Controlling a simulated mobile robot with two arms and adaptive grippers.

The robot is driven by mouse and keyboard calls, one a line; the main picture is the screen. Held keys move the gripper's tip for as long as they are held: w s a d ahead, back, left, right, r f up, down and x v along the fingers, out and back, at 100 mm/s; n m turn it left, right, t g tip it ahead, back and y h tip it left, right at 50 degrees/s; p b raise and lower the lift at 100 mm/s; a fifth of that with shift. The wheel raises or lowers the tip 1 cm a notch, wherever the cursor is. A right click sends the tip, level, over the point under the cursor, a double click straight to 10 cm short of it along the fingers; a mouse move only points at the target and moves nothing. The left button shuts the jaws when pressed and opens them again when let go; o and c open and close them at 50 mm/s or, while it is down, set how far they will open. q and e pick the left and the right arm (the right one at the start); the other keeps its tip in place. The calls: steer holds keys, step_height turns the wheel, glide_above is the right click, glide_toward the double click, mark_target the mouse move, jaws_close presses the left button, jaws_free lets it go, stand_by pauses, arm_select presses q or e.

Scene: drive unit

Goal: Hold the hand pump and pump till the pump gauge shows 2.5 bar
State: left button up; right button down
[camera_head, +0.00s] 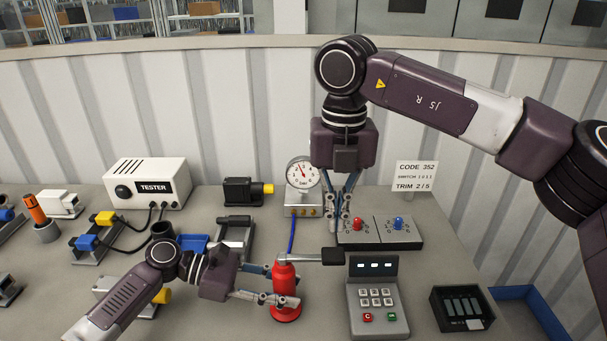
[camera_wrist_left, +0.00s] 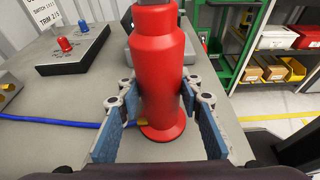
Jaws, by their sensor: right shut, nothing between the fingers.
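The red hand pump (camera_head: 285,284) stands upright on the bench, and it also shows in the left wrist view (camera_wrist_left: 158,65). Its grey lever runs to the right from its top and ends in a black grip (camera_head: 333,256). A blue hose (camera_head: 292,236) runs between gauge and pump. My right gripper (camera_head: 342,222) points down, shut and empty, right of the gauge, apart from the pump grip.
A knob box (camera_head: 400,232) with red and blue knobs is close to my right gripper's fingertips. A keypad unit (camera_head: 377,297) stands right of the pump. A white tester (camera_head: 147,183), a black motor (camera_head: 240,191) and a code sign (camera_head: 414,177) stand farther back.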

arm_select(q)
steer(key=o, duration=0.5)
steer(key=shift+a, duration=0.15)
